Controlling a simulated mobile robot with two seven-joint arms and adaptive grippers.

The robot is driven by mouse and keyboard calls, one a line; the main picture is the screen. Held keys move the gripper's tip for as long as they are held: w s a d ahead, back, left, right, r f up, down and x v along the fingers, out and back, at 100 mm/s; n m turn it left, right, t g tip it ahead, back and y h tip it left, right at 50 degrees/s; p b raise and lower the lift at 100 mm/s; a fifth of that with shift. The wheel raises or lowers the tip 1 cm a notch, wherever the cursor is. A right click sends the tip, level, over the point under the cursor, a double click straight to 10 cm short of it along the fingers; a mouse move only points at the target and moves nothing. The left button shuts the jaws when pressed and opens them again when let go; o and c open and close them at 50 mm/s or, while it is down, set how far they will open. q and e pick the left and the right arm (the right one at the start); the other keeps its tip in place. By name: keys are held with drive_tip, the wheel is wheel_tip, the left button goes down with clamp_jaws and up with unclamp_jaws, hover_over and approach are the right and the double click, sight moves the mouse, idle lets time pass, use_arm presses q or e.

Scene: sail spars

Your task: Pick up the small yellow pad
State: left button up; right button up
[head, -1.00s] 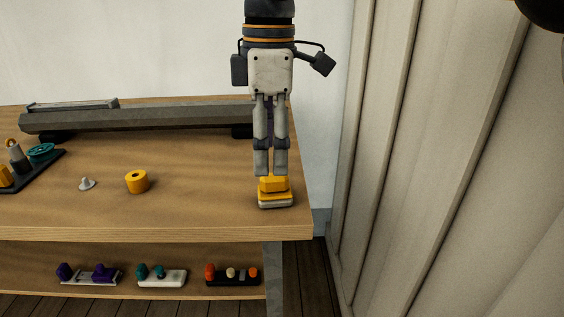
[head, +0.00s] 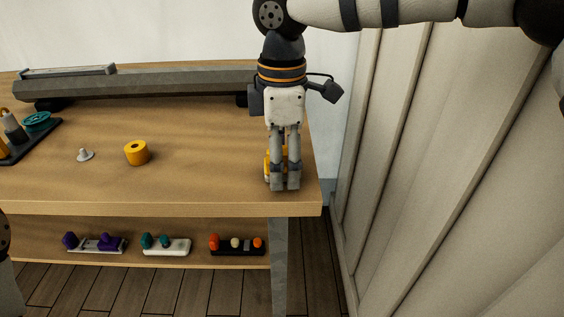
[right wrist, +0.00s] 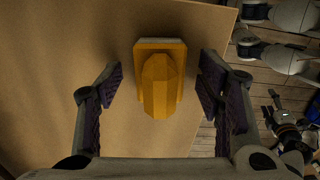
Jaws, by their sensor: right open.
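The small yellow pad (right wrist: 161,85) has a raised yellow grip on a yellow block with a pale base. In the head view the yellow pad (head: 267,167) stands near the table's right front corner, mostly hidden behind my right gripper (head: 284,184). My right gripper points down, open and empty. In the right wrist view the pad lies between the two dark finger pads, with a gap on each side. My left gripper is not in view.
Several fixtures sit on the lower shelf (head: 205,258). A pale panelled wall (head: 440,170) stands to the right.

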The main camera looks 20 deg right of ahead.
drive_tip(key=shift+r, duration=0.1)
drive_tip(key=c, duration=1.2)
drive_tip(key=shift+c, duration=0.2)
wheel_tip(320, 180, up, 3)
drive_tip(key=shift+f, duration=0.15)
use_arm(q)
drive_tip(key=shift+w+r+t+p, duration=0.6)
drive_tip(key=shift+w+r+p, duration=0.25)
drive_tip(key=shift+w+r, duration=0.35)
use_arm(e)
drive_tip(key=s+a+r, duration=0.6)
drive_tip(key=s+r, duration=0.4)
drive_tip(key=s, duration=0.2)
drive_tip(key=shift+s+a, duration=0.2)
drive_tip(key=shift+a, duration=0.15)
drive_tip(key=shift+r, duration=0.1)
drive_tip(key=o, duration=0.3)
drive_tip(key=shift+c, duration=0.8)
